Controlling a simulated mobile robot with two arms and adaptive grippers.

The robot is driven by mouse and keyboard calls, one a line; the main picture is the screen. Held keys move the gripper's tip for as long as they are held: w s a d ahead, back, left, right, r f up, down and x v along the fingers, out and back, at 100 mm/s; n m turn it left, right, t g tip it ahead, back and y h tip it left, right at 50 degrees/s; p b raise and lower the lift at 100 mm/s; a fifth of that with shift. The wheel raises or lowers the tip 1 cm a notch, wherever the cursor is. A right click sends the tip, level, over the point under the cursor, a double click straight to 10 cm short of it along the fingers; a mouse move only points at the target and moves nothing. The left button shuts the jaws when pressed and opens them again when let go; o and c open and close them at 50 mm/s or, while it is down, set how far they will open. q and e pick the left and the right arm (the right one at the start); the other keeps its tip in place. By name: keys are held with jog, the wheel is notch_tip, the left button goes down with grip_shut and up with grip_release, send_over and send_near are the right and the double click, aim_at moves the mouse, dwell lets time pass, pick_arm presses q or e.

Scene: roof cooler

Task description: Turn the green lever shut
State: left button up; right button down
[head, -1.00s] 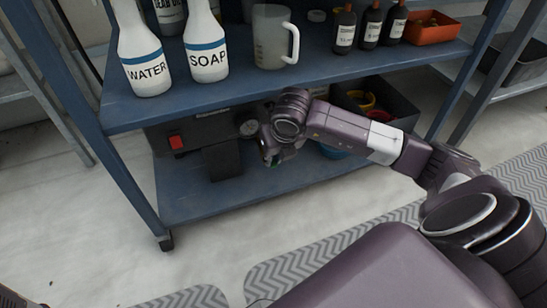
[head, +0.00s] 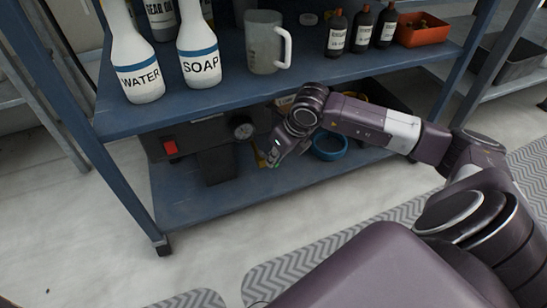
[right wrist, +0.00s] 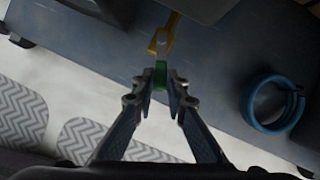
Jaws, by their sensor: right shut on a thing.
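The green lever (right wrist: 160,74) shows in the right wrist view, between the fingertips of my right gripper (right wrist: 161,90). The gripper is shut on its green end. The lever points from a yellow valve body (right wrist: 163,38) towards the wrist. In the head view my right gripper (head: 274,155) is low in front of the machine on the lower shelf, right of its pressure gauge (head: 242,127). My left gripper is not in view.
The dark machine with a red switch (head: 170,147) stands on the lower shelf (head: 235,196). A blue ring-shaped thing (head: 329,145) lies to its right, also seen in the right wrist view (right wrist: 272,104). The upper shelf (head: 225,93), with bottles and a jug (head: 263,42), is close above my wrist.

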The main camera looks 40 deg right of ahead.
jog(key=c, duration=1.9)
grip_release()
jog(key=shift+c, duration=0.2)
jog(key=shift+s+d+r, duration=0.1)
jog(key=shift+s+r, duration=0.05)
jog(key=shift+r, duration=0.25)
jog(key=s+d+r, duration=0.1)
jog(key=s+r, duration=0.1)
jog(key=s, duration=0.4)
jog(key=s+d+r, duration=0.1)
jog(key=s, duration=0.6)
jog(key=shift+s+r, duration=0.25)
jog(key=shift+r, duration=0.15)
